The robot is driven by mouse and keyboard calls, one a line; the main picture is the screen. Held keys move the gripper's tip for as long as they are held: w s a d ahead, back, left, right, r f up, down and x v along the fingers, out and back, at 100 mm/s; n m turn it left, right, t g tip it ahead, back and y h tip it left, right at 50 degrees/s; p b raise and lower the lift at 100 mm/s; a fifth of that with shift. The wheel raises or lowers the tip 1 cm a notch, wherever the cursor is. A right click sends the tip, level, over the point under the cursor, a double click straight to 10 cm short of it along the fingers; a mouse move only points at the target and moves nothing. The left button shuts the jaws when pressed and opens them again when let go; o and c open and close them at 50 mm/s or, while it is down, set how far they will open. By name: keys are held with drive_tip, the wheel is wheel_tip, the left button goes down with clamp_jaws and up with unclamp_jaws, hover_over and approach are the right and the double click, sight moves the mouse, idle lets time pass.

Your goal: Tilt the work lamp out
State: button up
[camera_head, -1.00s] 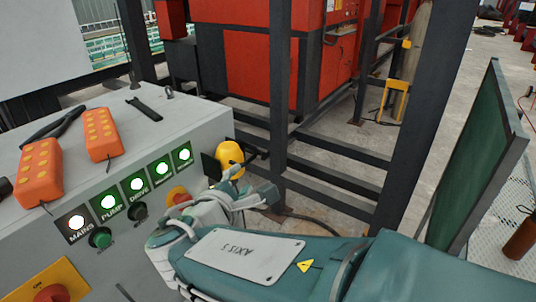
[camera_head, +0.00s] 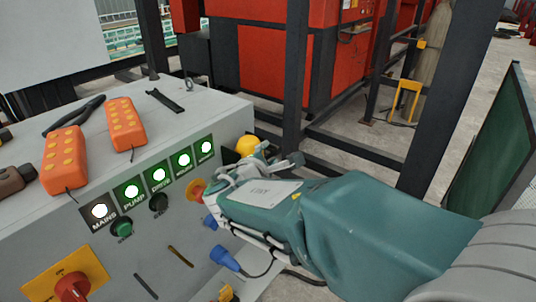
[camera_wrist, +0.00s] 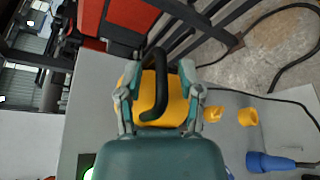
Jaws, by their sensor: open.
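The yellow work lamp (camera_head: 247,145) is at the far right end of the grey control cabinet, partly hidden behind my gripper (camera_head: 262,162). In the wrist view the lamp's yellow body (camera_wrist: 178,105) lies straight ahead, with a black loop-shaped handle (camera_wrist: 162,85) in front of it. My gripper (camera_wrist: 160,75) is open, with one finger on each side of the lamp and handle. Whether either finger touches them cannot be told.
The grey cabinet (camera_head: 215,112) carries orange pendants (camera_head: 125,122), lit green buttons and a red-yellow switch (camera_head: 72,285). Blue plugs (camera_head: 224,257) and cables hang below my arm. Dark steel posts (camera_head: 296,75) stand behind the lamp. A green panel (camera_head: 505,150) is at right.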

sight(258, 142)
drive_tip(key=shift+a, duration=0.1)
drive_tip(key=c, duration=0.5)
drive_tip(key=shift+d, duration=0.5)
clamp_jaws()
drive_tip(key=shift+r, duration=0.1)
drive_tip(key=shift+a, duration=0.1)
drive_tip(key=shift+w+a+r+n+g+h, duration=0.4)
drive_tip(key=shift+r+n+g+h, duration=0.3)
drive_tip(key=shift+n, duration=0.55)
drive_tip(key=shift+w+a+r+n+g+h, duration=0.4)
drive_tip(key=shift+a+r+n+g, duration=0.2)
drive_tip(key=shift+r+n, duration=0.5)
drive_tip(key=shift+w+a+r+n+g+h, duration=0.35)
drive_tip(key=shift+r+n+g+h, duration=0.3)
drive_tip(key=shift+n, duration=0.8)
